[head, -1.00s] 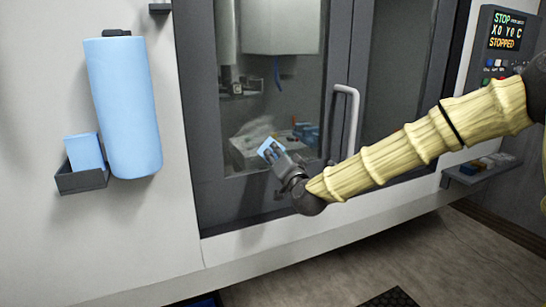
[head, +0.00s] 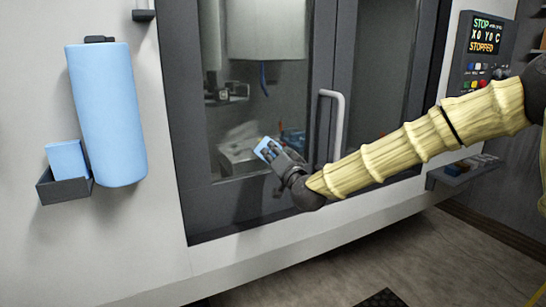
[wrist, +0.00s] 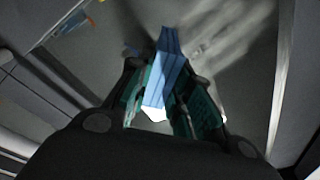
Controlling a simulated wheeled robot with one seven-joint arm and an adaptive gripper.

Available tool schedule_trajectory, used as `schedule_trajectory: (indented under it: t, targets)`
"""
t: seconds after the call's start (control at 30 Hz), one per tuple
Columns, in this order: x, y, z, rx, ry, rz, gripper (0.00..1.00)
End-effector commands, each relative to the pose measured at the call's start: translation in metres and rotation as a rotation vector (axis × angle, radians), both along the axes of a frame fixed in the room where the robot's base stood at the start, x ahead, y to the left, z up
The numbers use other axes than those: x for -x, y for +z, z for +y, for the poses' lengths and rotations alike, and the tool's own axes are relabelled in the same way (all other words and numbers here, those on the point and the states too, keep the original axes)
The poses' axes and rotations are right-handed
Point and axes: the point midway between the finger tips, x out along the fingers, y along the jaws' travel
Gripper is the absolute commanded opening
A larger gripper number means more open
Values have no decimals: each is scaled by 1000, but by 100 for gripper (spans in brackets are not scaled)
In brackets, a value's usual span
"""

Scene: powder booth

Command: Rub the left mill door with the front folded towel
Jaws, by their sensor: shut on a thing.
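The left mill door (head: 196,130) has a dark grey frame around a glass window, with a light bar handle (head: 339,128) near its right edge. A faint pale smear (head: 242,130) shows low on the glass. My gripper (head: 272,152) is shut on a light blue folded towel (head: 264,146) in front of the lower glass. The towel appears at or very near the glass; contact cannot be told for sure. In the wrist view the towel (wrist: 168,65) stands between the two green-lined fingers, its far end toward the glass.
A blue roll (head: 108,115) hangs on the white wall at left. Below it a grey holder (head: 66,190) holds another blue folded piece (head: 68,159). A control panel (head: 480,55) and a small shelf (head: 465,170) are at right.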

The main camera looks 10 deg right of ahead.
Motion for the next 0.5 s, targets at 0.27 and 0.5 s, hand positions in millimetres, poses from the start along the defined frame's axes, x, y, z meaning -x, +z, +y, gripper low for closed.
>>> schedule_trajectory:
  t: [0.27,0.5]
  targets:
    - [3,-2,14,2,4,1,1]
    - [7,-2,30,2,3,0,1]
